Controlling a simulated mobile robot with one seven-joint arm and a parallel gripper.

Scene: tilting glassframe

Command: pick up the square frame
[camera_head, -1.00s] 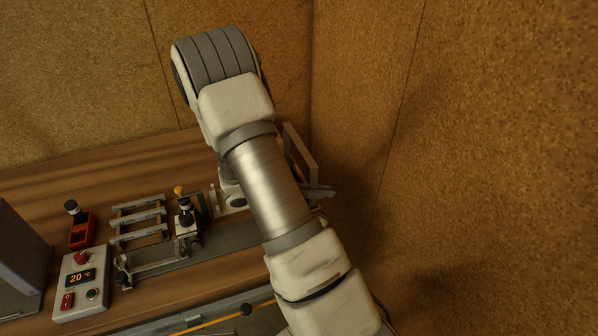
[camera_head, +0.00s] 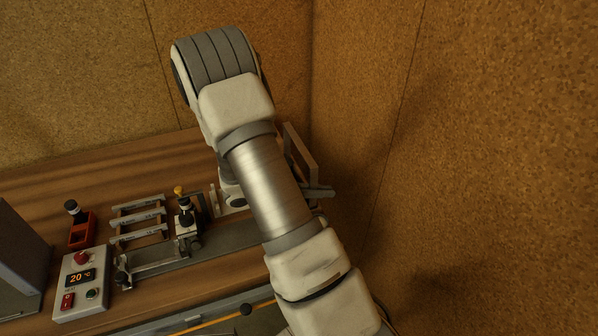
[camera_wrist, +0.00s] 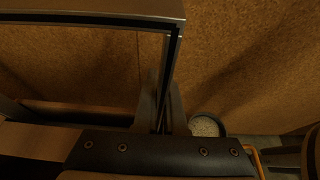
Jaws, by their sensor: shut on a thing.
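The square frame (camera_wrist: 95,17) is a thin, grey-edged frame that fills the upper left of the wrist view, cut off by the picture's edge. My gripper (camera_wrist: 165,118) is shut on one side bar of it, near that bar's lower end. In the head view, part of the frame (camera_head: 302,145) shows upright behind my arm, close to the corner of the walls. My arm hides the gripper and most of the frame in that view.
On the wooden bench stand a metal rack (camera_head: 139,221), a clamp fixture (camera_head: 186,222), a red holder (camera_head: 82,229) and a control box (camera_head: 81,285) reading 20. Cork walls close in behind and right. A round pale dish (camera_wrist: 206,126) lies right of the gripper.

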